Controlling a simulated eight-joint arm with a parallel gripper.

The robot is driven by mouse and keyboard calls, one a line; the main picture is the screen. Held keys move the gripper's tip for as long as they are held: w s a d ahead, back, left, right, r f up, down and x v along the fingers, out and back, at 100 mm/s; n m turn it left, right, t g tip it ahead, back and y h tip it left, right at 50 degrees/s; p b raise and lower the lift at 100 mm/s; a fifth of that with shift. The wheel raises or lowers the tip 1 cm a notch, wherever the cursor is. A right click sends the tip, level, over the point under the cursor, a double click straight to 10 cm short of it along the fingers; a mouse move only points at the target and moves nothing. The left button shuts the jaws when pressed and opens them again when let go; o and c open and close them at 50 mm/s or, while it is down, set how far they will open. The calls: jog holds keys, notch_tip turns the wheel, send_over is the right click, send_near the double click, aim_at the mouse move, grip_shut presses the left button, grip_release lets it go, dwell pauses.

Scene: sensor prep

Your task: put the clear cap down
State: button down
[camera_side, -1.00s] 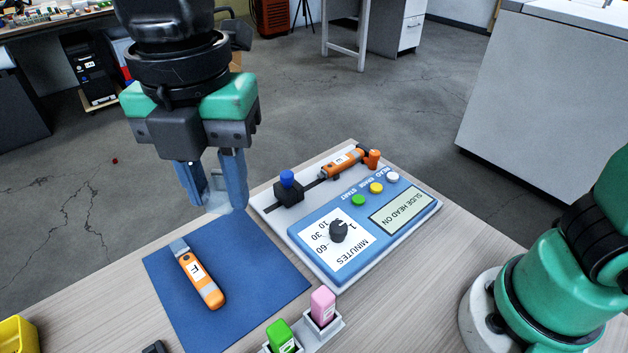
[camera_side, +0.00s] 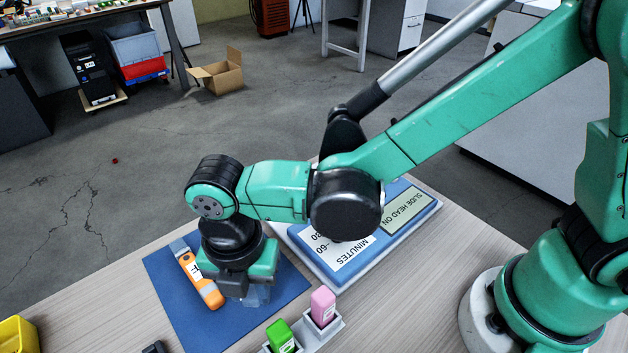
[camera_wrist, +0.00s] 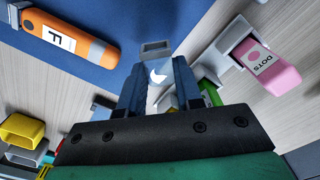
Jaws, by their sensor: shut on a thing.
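My gripper (camera_side: 250,293) points down over the right part of the blue mat (camera_side: 180,328). In the wrist view my gripper (camera_wrist: 157,76) is shut on the clear cap (camera_wrist: 155,48), a see-through piece between the fingertips. In the side view the cap shows only faintly below my gripper, low over the mat. I cannot tell whether it touches the mat. An orange sensor (camera_side: 204,284) marked F lies on the mat just left of my gripper. It also shows at the upper left of the wrist view (camera_wrist: 62,32).
A pink bottle (camera_side: 322,306) and a green bottle (camera_side: 280,337) stand in a pale holder close to the right of my gripper. A blue timer panel (camera_side: 408,206) is partly behind my arm. A yellow bin (camera_side: 15,335) is at the left.

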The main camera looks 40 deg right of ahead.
aim_at(250, 291)
jog(key=shift+f, duration=1.7)
jog(key=shift+f, duration=0.15)
jog(key=c, duration=0.6)
grip_release()
